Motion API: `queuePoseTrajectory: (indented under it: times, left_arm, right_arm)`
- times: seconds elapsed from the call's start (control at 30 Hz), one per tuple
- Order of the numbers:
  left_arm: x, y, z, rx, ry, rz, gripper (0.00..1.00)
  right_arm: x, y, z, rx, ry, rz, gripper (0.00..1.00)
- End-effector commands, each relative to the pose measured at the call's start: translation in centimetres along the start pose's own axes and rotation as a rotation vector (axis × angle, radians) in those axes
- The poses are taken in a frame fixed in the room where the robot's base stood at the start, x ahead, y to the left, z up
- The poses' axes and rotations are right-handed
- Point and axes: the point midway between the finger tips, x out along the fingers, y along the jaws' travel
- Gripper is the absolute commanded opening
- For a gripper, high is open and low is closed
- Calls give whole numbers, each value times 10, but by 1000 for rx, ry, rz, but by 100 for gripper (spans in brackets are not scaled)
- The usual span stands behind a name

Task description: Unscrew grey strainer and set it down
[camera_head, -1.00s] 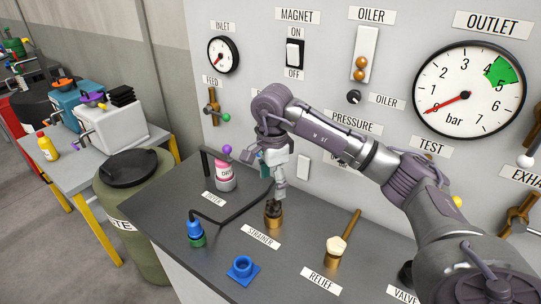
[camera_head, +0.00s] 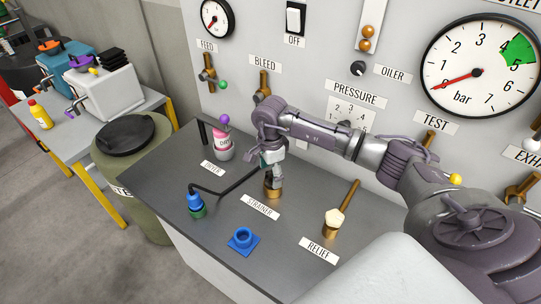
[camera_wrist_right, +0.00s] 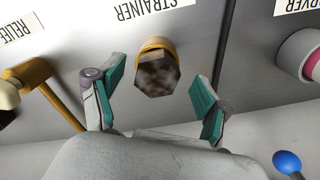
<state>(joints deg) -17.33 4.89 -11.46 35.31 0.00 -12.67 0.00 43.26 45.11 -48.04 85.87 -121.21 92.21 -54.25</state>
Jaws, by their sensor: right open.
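The strainer (camera_head: 272,193) stands on the grey bench behind its "STRAINER" label. In the head view its brass collar shows, with its top partly hidden by my right gripper (camera_head: 273,173). In the right wrist view the strainer's dark grey, mottled hexagonal top (camera_wrist_right: 157,75) sits in the brass collar. My right gripper (camera_wrist_right: 156,97) is open there, with one teal-padded finger on each side of the strainer's line. Gaps show between both fingers and the strainer; no contact is visible. My left gripper is not in view.
A brass relief valve (camera_head: 335,222) with a lever stands right. A pink-and-white dryer (camera_head: 223,146) is behind. Bare bench (camera_head: 285,258) lies in front.

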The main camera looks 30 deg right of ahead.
Motion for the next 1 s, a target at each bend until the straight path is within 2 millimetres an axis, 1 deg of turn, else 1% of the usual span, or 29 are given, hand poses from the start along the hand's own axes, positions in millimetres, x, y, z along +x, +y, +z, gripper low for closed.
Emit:
queuePoseTrajectory:
  times: [0.03, 0.1, 0.17, 0.3, 0.5, 0.57, 0.6, 0.97, 1.0]
  left_arm:
    - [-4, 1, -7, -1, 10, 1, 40]
    - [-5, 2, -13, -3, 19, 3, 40]
    - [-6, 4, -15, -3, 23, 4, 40]
    - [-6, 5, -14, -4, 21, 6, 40]
    - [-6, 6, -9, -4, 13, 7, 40]
    - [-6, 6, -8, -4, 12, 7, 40]
    - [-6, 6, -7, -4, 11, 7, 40]
    - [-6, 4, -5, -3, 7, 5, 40]
    - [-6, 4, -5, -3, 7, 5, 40]
  right_arm:
    - [5, 0, 1, 0, -2, 2, 77]
    - [11, 0, 0, 0, -1, 2, 77]
    - [15, 0, 1, 0, -1, 0, 77]
    - [20, 0, 0, 0, -1, -1, 77]
    - [20, 0, 0, 0, -1, -1, 77]
    - [20, 0, 0, 0, -1, -1, 69]
    - [20, 0, 0, 0, -1, -1, 62]
    - [19, 0, 0, 0, -1, -1, 2]
    - [19, 0, 0, 0, -1, -1, 42]
